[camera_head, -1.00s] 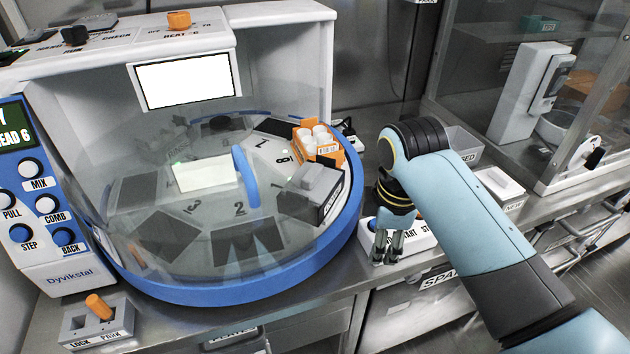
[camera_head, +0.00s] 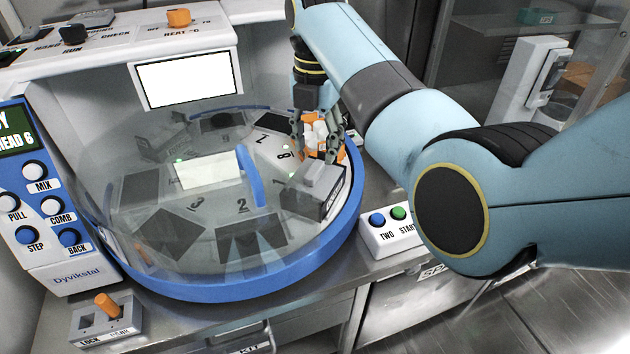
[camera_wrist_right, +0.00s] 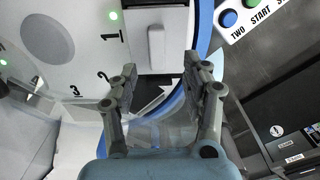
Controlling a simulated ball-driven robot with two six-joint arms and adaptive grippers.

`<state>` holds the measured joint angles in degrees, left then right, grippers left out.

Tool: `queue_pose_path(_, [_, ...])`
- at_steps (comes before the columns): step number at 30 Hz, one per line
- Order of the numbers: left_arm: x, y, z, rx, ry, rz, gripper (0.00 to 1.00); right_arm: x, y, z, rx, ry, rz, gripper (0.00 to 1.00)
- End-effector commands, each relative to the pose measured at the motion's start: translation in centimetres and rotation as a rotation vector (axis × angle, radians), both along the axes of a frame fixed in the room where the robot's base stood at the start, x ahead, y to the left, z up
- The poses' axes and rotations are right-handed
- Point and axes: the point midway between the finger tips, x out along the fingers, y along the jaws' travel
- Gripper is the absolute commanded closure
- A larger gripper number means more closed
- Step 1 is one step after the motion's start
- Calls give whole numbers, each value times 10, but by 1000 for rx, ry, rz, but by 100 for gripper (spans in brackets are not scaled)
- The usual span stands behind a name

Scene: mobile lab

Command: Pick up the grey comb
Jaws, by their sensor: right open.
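My right gripper (camera_head: 314,158) is open, pointing down over the turntable just behind and above the comb. In the right wrist view, the comb's pale grip (camera_wrist_right: 155,46) lies beyond the open fingertips (camera_wrist_right: 160,72), roughly in line with the gap between them. The fingers appear apart from it. My left gripper is in neither view.
An orange rack (camera_head: 341,152) with white tubes stands behind the comb, partly hidden by my gripper. The blue turntable rim (camera_head: 318,255) curves around the front. A clear cover spans the turntable's left part. A button box (camera_head: 388,238) stands to the right.

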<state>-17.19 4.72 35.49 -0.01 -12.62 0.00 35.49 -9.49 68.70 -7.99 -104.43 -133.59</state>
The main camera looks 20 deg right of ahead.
Motion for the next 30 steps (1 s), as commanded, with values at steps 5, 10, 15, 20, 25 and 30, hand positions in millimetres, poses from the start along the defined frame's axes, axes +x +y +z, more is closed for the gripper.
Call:
queue_pose_path(5, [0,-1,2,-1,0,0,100,-1,1,-15,0,1,-1,52])
queue_pose_path(10, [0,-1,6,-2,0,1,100,-1,5,-41,0,1,-2,52])
queue_pose_path(15, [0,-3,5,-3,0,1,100,-1,4,-58,0,-1,-2,52])
queue_pose_path(20, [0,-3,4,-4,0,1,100,-1,5,-60,0,-3,-3,52])
queue_pose_path(25, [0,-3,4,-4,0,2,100,-1,5,-60,0,-3,-3,65])
queue_pose_path(30, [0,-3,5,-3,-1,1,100,-1,5,-59,1,-2,-3,87])
